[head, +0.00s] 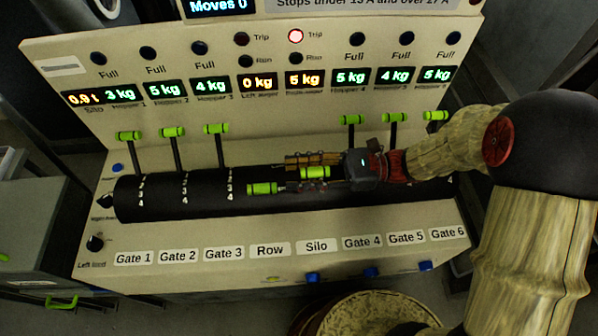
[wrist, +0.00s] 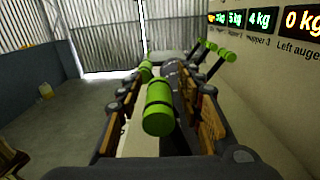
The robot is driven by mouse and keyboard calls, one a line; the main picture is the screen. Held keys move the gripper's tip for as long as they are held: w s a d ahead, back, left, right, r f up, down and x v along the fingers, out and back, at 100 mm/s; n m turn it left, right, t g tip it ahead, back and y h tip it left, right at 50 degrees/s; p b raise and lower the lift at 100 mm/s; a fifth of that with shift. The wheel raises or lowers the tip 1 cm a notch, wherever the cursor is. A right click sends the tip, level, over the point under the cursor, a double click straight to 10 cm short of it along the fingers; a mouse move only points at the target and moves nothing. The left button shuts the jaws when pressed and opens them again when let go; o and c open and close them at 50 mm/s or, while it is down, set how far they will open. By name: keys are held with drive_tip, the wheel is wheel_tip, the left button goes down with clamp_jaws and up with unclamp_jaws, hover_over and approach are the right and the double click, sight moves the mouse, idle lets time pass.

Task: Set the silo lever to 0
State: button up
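The silo lever's green handle (head: 315,172) is above the "Silo" label (head: 316,245) on the console. It is tipped down toward the front of the dark drum, about like the row lever (head: 262,188) to its left. My gripper (head: 284,175) reaches in from the right, with one finger behind and one in front of the silo handle. In the wrist view the silo handle (wrist: 158,107) lies between the open fingers (wrist: 162,82), with a gap on both sides. The row handle (wrist: 146,70) is just beyond it. The silo lever's scale marks are hidden.
Upright gate levers stand left (head: 216,128) and right (head: 352,119) of the gripper. My arm passes in front of the gate 5 and 6 levers. A red trip lamp (head: 296,37) is lit. A round basket (head: 370,313) stands below the console.

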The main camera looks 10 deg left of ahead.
clamp_jaws()
idle(0.5)
idle(0.4)
